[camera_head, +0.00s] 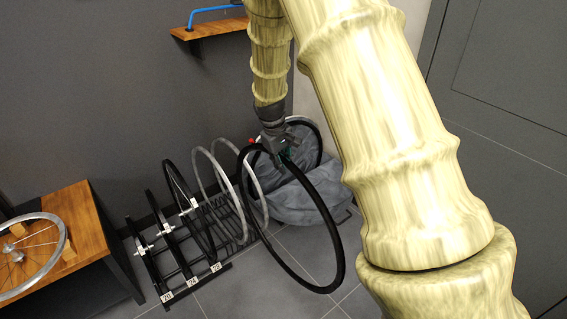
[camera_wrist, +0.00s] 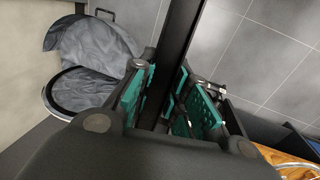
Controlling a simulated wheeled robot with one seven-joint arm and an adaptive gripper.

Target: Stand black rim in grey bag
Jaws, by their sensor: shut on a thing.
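My gripper (camera_head: 279,149) is shut on the black rim (camera_head: 339,236), gripping it at its upper edge. The rim hangs in the air, tilted, in front of the grey bag in the head view. In the wrist view the rim (camera_wrist: 178,50) runs between the green-padded fingers (camera_wrist: 160,95). The grey bag (camera_head: 297,205) sits on the floor by the wall, partly hidden by the rim and my gripper. In the wrist view the bag (camera_wrist: 92,52) shows at upper left, open, with a dark hoop at its mouth. The rim appears apart from the bag there.
A floor rack (camera_head: 188,285) with numbered slots holds several rims left of the bag. A wooden bench (camera_head: 77,210) with a silver wheel (camera_head: 32,253) stands at far left. A wooden shelf (camera_head: 212,30) is on the wall. Tiled floor in front of the bag is clear.

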